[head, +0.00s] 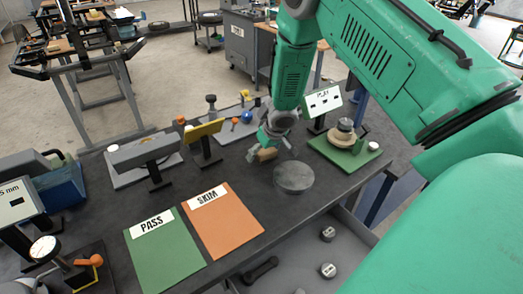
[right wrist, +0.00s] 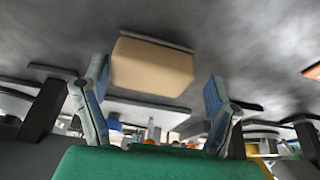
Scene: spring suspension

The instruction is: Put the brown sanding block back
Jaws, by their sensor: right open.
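The brown sanding block (head: 266,154) is on the dark bench, just under my right gripper (head: 270,142) in the head view. In the right wrist view the block (right wrist: 152,66) is tan with a thin grey layer along one face. It shows between the two spread fingers of my right gripper (right wrist: 158,78), with a gap on either side. The right gripper is open and holds nothing. My left gripper is not in view.
A round grey disc (head: 293,177) lies right of the block. A green board (head: 345,152) with a stacked part stands further right. Orange SKIM (head: 224,222) and green PASS (head: 165,253) mats lie in front. Stands and small tools sit behind; an open drawer (head: 330,235) is below the front edge.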

